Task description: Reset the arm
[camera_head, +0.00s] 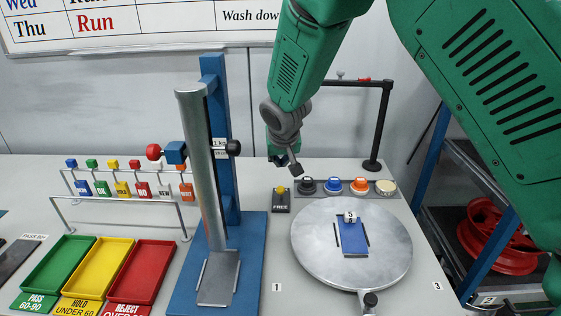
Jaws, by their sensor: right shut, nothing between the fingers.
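My right arm is green and comes in from the top right. My right gripper (284,163) hangs down over the back middle of the table, shut and empty. It is in front of the black post in the picture and just above the small FREE switch box (281,203) and the row of buttons. I cannot tell its exact height above the table. My left gripper is not in view.
A blue stand (214,75) with a metal column (206,180) rises left of the gripper. A round metal turntable (385,262) is at right. Green (58,265), yellow (101,267) and red (143,272) trays lie at left. Red wheels (492,238) sit on a side shelf.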

